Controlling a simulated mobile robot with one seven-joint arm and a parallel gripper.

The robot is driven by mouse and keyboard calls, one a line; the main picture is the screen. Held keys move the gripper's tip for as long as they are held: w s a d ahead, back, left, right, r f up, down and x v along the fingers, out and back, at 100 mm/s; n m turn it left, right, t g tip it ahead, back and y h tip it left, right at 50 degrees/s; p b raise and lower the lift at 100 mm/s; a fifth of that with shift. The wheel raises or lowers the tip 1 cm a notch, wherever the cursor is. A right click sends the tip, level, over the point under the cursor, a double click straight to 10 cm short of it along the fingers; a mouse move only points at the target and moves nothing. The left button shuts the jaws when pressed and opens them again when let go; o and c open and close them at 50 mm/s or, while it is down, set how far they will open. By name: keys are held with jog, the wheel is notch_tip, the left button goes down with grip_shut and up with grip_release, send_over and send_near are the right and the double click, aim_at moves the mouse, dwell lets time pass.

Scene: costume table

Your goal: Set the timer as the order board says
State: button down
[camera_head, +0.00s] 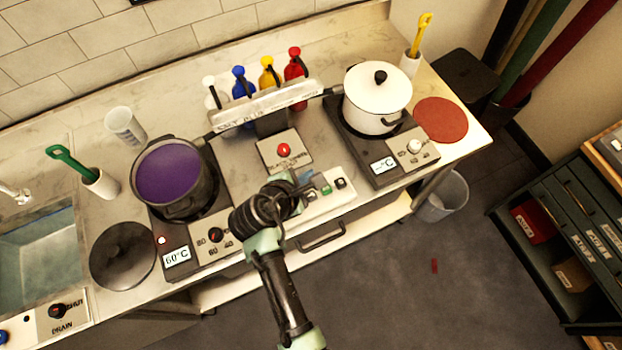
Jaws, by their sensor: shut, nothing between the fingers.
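A pale panel with small buttons (325,196), which looks like the timer, lies at the counter's front edge between the two hot plates. It has a green button and a dark button. Its left part and any display are partly hidden by my gripper (296,190), which is shut and empty over that end. I cannot tell whether the fingertips touch the panel. No order board can be read in this view; only a dark edge shows at the top of the wall.
A dark pot of purple liquid (172,172) stands on the left hot plate, which reads 60°C. A white lidded pot (376,100) stands on the right one. A red button (284,150) and several coloured bottles (242,84) are behind. A black lid (122,255) lies left.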

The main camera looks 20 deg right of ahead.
jog(key=b, duration=0.6)
send_over(308, 198)
notch_tip(308, 198, down, 7)
jog(key=shift+r, duration=0.15)
jog(key=shift+f+b, duration=0.4)
jog(key=shift+f, duration=0.15)
jog(key=shift+f, duration=0.1)
dwell(1.0)
jog(key=shift+f, duration=0.3)
jog(key=shift+f+b, duration=0.3)
jog(key=shift+f, duration=0.15)
dwell(0.8)
jog(key=shift+r+p, duration=0.9)
jog(key=shift+p, duration=0.15)
